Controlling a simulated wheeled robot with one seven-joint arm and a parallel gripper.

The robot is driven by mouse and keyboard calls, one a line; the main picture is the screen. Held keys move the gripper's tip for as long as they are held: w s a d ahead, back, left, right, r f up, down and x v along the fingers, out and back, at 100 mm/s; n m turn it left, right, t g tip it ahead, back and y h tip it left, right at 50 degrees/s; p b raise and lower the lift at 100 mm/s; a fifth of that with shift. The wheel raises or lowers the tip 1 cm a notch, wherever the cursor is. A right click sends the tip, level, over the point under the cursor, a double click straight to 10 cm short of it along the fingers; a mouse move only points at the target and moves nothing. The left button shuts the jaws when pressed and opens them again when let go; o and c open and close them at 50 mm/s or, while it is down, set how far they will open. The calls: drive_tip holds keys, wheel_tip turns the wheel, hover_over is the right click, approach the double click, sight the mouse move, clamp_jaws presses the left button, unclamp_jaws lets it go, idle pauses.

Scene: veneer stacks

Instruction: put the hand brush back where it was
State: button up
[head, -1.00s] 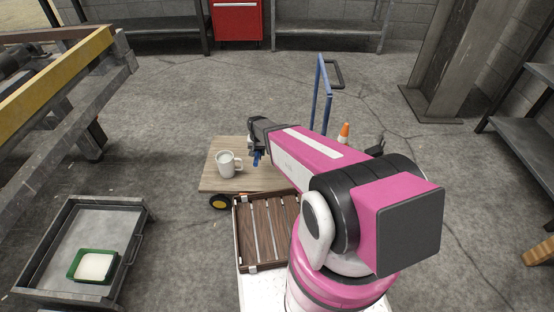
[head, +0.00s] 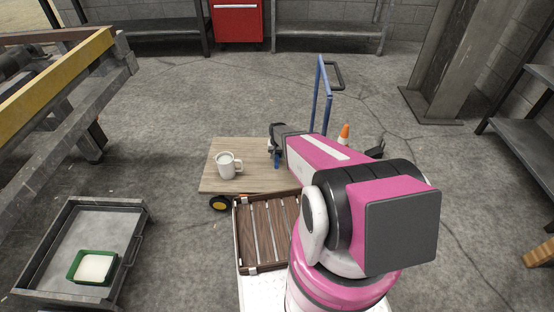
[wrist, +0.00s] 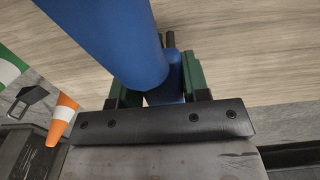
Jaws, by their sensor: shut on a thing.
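The blue hand brush (head: 277,160) is held in my gripper (head: 275,148) over the right part of the wooden trolley deck (head: 210,183). In the wrist view the blue brush (wrist: 108,38) fills the upper left, and part of it lies between the green fingers of my gripper (wrist: 162,88), which are shut on it. The wood deck (wrist: 255,50) lies beneath. I cannot tell whether the brush touches the deck. My arm hides part of the deck in the head view.
A white mug (head: 227,165) stands on the deck left of the brush. The trolley's blue handle (head: 320,95) rises behind. An orange and white cone (head: 344,133) stands to the right. A slatted wooden tray (head: 262,235) is nearer. A green tub (head: 92,266) sits in a metal tray at left.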

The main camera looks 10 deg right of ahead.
drive_tip(key=shift+f, duration=1.4)
drive_tip(key=shift+f, duration=0.15)
drive_tip(key=o, duration=0.8)
drive_tip(key=shift+o, duration=0.2)
wheel_tip(320, 180, up, 12)
drive_tip(key=shift+r, duration=0.15)
drive_tip(key=s+r+n, duration=0.2)
drive_tip(key=s+r, duration=1.9)
drive_tip(key=shift+s+d+r, duration=0.15)
drive_tip(key=shift+s+d, duration=0.1)
drive_tip(key=shift+s, duration=0.1)
